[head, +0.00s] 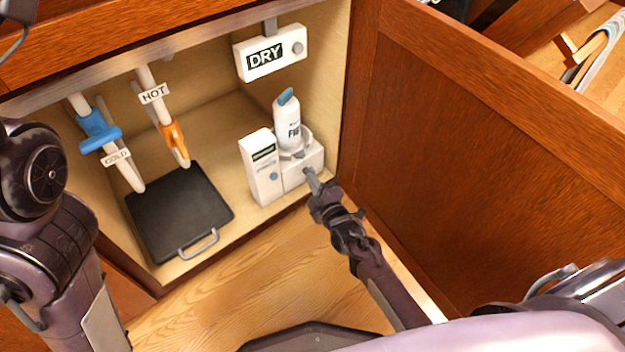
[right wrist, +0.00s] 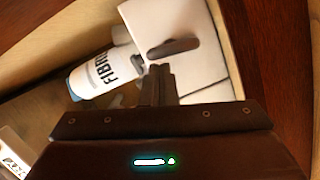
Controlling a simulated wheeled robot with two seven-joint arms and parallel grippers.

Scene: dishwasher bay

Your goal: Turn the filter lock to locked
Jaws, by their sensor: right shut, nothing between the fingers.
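The filter unit (head: 294,181) is a white box on the cabinet floor, with a white bottle (head: 287,125) with a blue cap standing in it. In the right wrist view the bottle (right wrist: 100,74) reads "FIB". A dark grey lever (right wrist: 175,46), which looks like the filter lock, sits on the white box face and lies roughly crosswise in that view. My right gripper (head: 313,180) is shut and empty at the front of the unit. Its fingertips (right wrist: 160,72) are close to one end of the lever; I cannot tell whether they touch. My left gripper is not visible.
A white panel with a small display (head: 264,168) adjoins the unit. A DRY box (head: 270,53) hangs above. Blue (head: 97,130) and orange (head: 174,144) valve handles and a black tray (head: 180,212) are left. The open cabinet door (head: 470,150) bounds the right.

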